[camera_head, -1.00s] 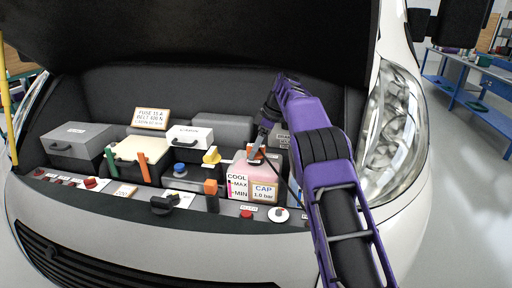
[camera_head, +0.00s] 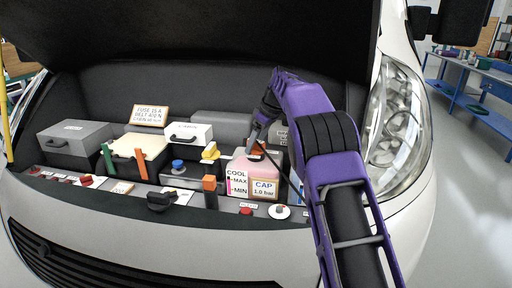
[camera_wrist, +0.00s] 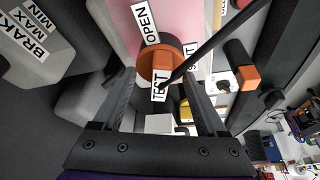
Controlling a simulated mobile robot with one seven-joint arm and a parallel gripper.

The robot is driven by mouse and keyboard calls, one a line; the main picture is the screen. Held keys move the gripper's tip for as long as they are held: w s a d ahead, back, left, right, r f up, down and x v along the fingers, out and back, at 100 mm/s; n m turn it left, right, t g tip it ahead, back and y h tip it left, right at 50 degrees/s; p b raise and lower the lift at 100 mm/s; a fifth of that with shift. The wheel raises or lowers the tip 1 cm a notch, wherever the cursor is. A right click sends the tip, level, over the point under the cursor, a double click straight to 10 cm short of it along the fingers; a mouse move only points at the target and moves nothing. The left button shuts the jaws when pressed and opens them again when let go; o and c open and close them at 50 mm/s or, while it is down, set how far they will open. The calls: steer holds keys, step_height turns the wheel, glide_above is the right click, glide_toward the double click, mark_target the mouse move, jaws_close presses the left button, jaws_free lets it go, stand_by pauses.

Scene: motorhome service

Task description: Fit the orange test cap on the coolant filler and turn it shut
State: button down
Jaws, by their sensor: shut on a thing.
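The orange test cap (camera_wrist: 160,62) shows in the wrist view as a round orange piece with a TEST label. It is at the pink coolant tank, between OPEN and partly hidden SHUT labels. My gripper (camera_wrist: 154,88) is shut on it, one dark finger on each side. In the head view the pink coolant tank (camera_head: 240,165) stands at the right of the engine bay with COOL MAX/MIN and CAP 1.0 bar labels. My gripper (camera_head: 254,149) is over its top. The filler neck is hidden under the cap, so I cannot tell how fully it is seated.
A dark rod or hose (camera_wrist: 215,42) runs past the cap. A brake reservoir (camera_wrist: 30,45) is close by. An orange-topped post (camera_head: 209,184), black knob (camera_head: 162,201), yellow piece (camera_head: 210,152) and blue cap (camera_head: 178,165) stand to the left. The raised hood (camera_head: 200,40) hangs above.

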steer(key=m+t, duration=0.1)
steer(key=m, duration=0.2)
steer(key=shift+h+b, duration=0.3)
steer(key=shift+h, duration=0.1)
steer(key=m, duration=0.2)
steer(key=shift+s+a+r+m+t+h, duration=0.1)
steer(key=shift+m+t+h, duration=0.2)
steer(key=shift+h, duration=0.1)
steer(key=m+h+p, duration=0.1)
steer(key=m+p, duration=0.1)
steer(key=shift+m, duration=0.4)
steer(key=shift+m+t+h+p, duration=0.3)
steer(key=shift+m+p, duration=0.1)
steer(key=shift+m, duration=0.4)
jaws_free()
